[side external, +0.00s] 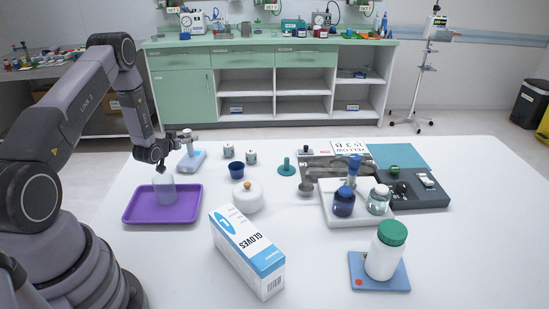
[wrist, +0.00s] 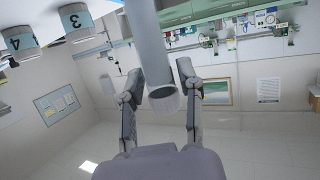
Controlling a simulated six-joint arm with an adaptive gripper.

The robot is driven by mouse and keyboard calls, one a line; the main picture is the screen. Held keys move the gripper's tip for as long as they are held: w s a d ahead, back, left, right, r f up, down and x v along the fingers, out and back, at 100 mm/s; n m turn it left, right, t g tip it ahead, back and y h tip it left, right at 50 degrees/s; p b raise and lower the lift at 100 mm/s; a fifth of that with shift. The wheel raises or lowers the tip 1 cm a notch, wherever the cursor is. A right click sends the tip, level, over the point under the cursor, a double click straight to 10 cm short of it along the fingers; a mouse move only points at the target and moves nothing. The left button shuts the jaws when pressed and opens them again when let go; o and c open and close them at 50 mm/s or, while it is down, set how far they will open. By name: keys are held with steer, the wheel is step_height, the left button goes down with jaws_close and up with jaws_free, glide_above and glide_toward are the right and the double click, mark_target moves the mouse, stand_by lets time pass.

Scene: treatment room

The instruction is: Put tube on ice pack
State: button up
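A pale blue translucent object (side external: 164,190) stands in the purple tray, below my gripper. I cannot identify the ice pack for certain; a flat teal sheet (side external: 402,155) lies at the back right.
A glove box (side external: 247,250) stands front centre. A white bottle with green cap (side external: 386,252) stands on a blue pad (side external: 362,281). A white tray (side external: 338,218) holds a dark blue bottle and a jar. Labelled cups (side external: 251,157) stand behind. The table's front left is clear.

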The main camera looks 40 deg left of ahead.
steer(key=shift+o, duration=0.7)
